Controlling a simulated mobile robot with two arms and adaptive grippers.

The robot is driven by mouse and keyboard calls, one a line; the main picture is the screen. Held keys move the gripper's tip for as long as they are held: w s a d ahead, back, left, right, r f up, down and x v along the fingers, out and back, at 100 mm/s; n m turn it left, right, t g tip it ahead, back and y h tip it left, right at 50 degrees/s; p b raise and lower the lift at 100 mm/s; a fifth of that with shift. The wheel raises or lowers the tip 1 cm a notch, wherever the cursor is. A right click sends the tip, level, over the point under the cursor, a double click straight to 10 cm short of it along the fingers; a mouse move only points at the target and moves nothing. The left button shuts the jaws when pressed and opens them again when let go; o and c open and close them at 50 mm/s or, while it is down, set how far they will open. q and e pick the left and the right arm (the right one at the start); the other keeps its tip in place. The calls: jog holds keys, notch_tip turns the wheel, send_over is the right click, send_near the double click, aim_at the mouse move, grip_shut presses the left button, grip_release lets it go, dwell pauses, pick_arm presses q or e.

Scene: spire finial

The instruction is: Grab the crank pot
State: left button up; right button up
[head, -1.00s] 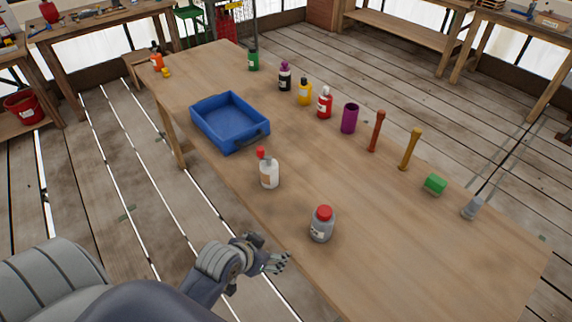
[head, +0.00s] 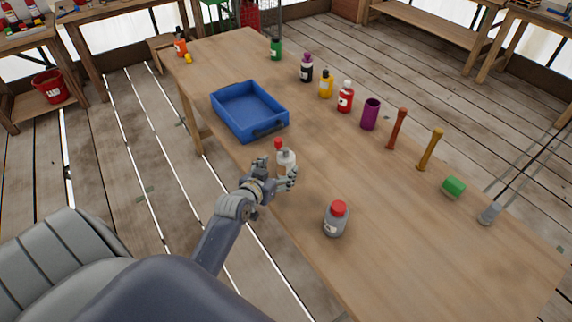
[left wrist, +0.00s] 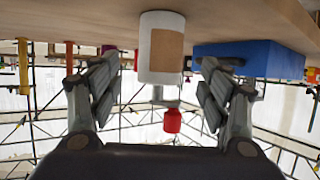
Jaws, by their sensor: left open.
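A white pot (head: 287,160) with a tan label, grey neck and red knob stands upright near the table's front edge, in front of the blue tray. It seems to be the crank pot. My left gripper (head: 275,175) is at this pot, its open fingers on either side of the body. In the left wrist view, which is upside down, the white pot (left wrist: 160,45) shows between the spread fingers with gaps on both sides. No contact is visible. The fingers partly hide its lower body in the head view. My right gripper is not in view.
The blue tray (head: 220,116) stands just behind the pot. A grey jar (head: 335,222) with a red lid stands to its right near the front edge. Several bottles, a purple cup (head: 370,114) and two upright sticks line the far side. The table's middle is clear.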

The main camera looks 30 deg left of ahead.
pick_arm(q)
jog(key=shift+p+x, duration=0.45)
jog(key=shift+x, duration=2.9)
jog(key=shift+s, duration=0.1)
jog(key=shift+c, duration=0.6)
jog(key=c, duration=1.1)
